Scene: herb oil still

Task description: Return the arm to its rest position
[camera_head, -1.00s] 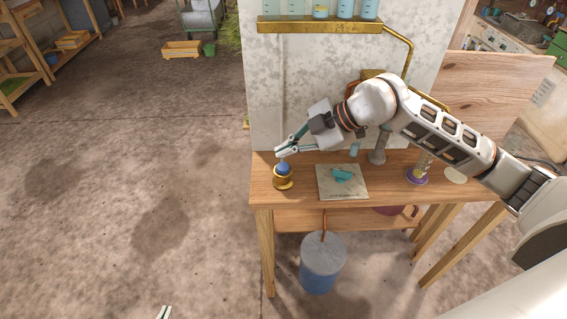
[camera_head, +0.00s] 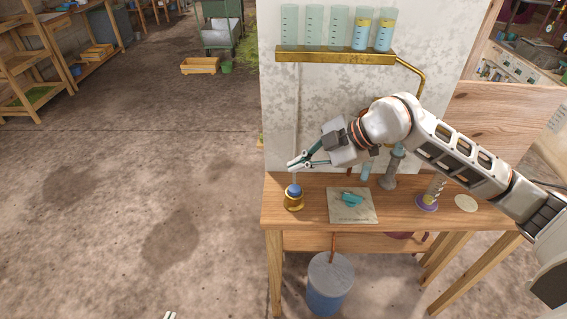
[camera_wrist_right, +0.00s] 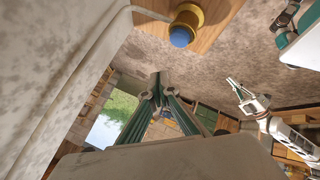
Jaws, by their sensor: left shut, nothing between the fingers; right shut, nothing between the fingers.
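My right gripper (camera_head: 292,164) is shut and empty. It hangs in the air above a brass cup-like piece (camera_head: 293,203) with a blue ball-shaped top (camera_head: 293,190), at the left end of the wooden table (camera_head: 310,230), with a gap between them. The right wrist view shows the shut fingers (camera_wrist_right: 157,84) in the middle and the blue top (camera_wrist_right: 181,36) beyond them. My left gripper (camera_head: 170,315) shows only its shut fingertips at the bottom edge of the head view, over bare floor. The right wrist view shows my left arm at the right.
A wall panel behind the table carries a brass shelf (camera_head: 335,55) with several measuring vessels. On the table are a paper sheet (camera_head: 352,212) with a teal item, a grey stand (camera_head: 391,170) and a purple-based cylinder (camera_head: 427,206). A blue bucket (camera_head: 328,290) stands below. Floor at left is clear.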

